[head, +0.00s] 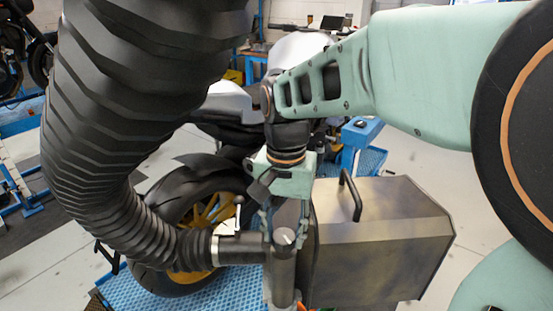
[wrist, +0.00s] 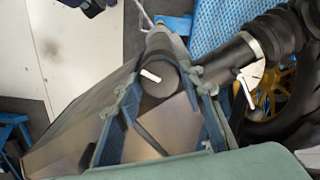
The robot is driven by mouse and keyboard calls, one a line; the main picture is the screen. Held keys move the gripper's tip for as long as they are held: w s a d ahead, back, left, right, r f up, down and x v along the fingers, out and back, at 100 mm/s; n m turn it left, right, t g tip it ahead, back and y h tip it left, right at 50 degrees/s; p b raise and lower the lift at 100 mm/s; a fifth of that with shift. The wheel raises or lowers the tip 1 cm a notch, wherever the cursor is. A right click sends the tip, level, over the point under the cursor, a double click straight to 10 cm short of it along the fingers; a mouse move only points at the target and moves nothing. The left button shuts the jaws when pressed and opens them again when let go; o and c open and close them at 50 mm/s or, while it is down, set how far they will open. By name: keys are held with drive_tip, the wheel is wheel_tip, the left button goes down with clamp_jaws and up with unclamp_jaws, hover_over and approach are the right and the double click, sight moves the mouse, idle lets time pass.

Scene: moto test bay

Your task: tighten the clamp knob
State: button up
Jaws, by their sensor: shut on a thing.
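The clamp knob (head: 285,238) is a round grey knob with a white mark, on top of an upright grey post at the end of the hose pipe. My gripper (head: 284,232) points down at it from above, its fingers on either side of the knob. In the wrist view the knob (wrist: 158,78) sits between the two fingers of my gripper (wrist: 160,82), its white mark slanting down to the right. The fingers are shut on it. Part of the knob's side is hidden by the fingers.
A thick black ribbed hose (head: 130,120) curves down on the left to a pipe clamp with a white lever (head: 230,220). A metal box (head: 380,240) with a black handle (head: 351,195) stands close on the right. A motorcycle wheel (head: 175,215) is behind the hose, on a blue platform (head: 205,293).

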idle(0.3)
drive_tip(key=o, duration=1.2)
drive_tip(key=shift+c, duration=0.2)
